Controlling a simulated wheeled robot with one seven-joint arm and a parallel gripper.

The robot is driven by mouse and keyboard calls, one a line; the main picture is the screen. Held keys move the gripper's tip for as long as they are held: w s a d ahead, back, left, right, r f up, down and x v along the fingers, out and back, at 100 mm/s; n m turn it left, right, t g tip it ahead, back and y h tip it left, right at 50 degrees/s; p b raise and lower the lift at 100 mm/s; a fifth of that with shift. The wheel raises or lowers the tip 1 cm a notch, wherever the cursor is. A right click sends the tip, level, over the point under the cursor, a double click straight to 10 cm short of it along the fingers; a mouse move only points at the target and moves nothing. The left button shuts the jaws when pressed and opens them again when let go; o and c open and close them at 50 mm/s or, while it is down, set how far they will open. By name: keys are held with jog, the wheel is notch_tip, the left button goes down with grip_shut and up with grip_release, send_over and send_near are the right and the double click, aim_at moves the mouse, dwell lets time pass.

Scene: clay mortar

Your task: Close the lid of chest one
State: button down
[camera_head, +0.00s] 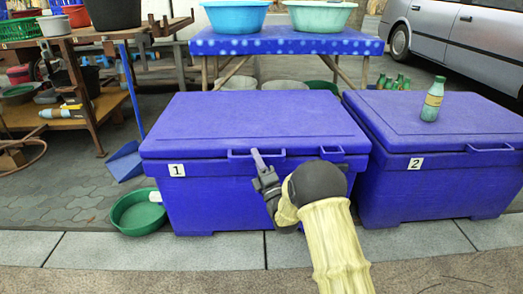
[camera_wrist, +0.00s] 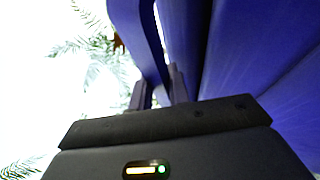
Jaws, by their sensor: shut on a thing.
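Chest one (camera_head: 210,201) is a blue box marked with a white "1" label, on the pavement left of centre. Its blue lid (camera_head: 235,120) lies down across the top of the box; I cannot tell whether a thin gap is left. My gripper (camera_head: 262,168) is at the lid's front edge, by the handle (camera_head: 240,153). In the wrist view the gripper (camera_wrist: 160,93) is shut on the blue handle (camera_wrist: 135,40), with one finger on each side. The dark wrist and pale yellow arm hide part of the chest's front right.
Chest two (camera_head: 440,190), blue and shut, stands close on the right with a green bottle (camera_head: 432,102) on its lid. A green basin (camera_head: 138,212) sits left of chest one. A blue table (camera_head: 285,42) with basins stands behind.

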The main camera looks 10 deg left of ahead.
jog(key=shift+s+a+f, duration=0.1)
jog(key=shift+s+f, duration=0.1)
jog(key=shift+f, duration=0.55)
jog(key=c, duration=1.3)
grip_release()
jog(key=shift+f, duration=0.1)
jog(key=shift+c, duration=0.2)
jog(key=shift+w, duration=0.1)
jog(key=v, duration=1.7)
